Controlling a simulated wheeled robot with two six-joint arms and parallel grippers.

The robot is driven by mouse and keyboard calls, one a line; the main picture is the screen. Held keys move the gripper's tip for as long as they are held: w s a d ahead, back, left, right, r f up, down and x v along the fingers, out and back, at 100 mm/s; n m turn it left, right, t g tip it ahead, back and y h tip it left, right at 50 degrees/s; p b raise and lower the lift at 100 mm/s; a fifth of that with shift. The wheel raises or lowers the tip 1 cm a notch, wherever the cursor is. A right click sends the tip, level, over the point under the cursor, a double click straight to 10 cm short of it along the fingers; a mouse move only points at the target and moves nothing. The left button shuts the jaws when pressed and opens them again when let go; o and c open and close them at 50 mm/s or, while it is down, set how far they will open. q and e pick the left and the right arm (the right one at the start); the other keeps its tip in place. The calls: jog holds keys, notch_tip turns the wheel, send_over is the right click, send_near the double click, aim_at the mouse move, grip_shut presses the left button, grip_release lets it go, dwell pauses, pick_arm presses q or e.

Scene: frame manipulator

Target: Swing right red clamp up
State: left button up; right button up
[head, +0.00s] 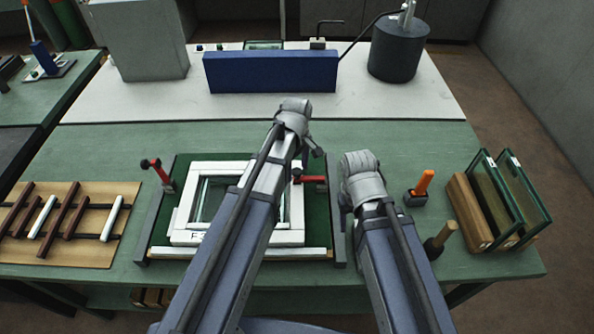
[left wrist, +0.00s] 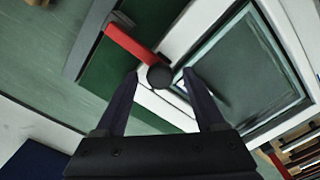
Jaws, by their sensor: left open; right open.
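The right red clamp (head: 313,179) lies flat, its red arm reaching left over the right side of the white frame (head: 183,238). In the left wrist view the clamp's red bar (left wrist: 128,43) ends in a round black tip (left wrist: 160,76). My left gripper (head: 318,152) is open above the clamp; in the left wrist view its fingertips (left wrist: 160,78) stand on either side of the black tip. I cannot tell whether they touch it. My right gripper (head: 346,204) is right of the clamp, open, mostly hidden by its wrist.
The left red clamp (head: 155,170) stands raised at the fixture's left. A board with wooden strips (head: 72,225) lies at far left. An orange-handled tool (head: 423,184), a wood-handled tool (head: 440,240) and a rack of glass panes (head: 510,195) stand on the right. A blue box (head: 270,72) is behind.

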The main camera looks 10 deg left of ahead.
pick_arm(q)
jog(key=shift+c, duration=0.3)
grip_shut()
dwell(1.1)
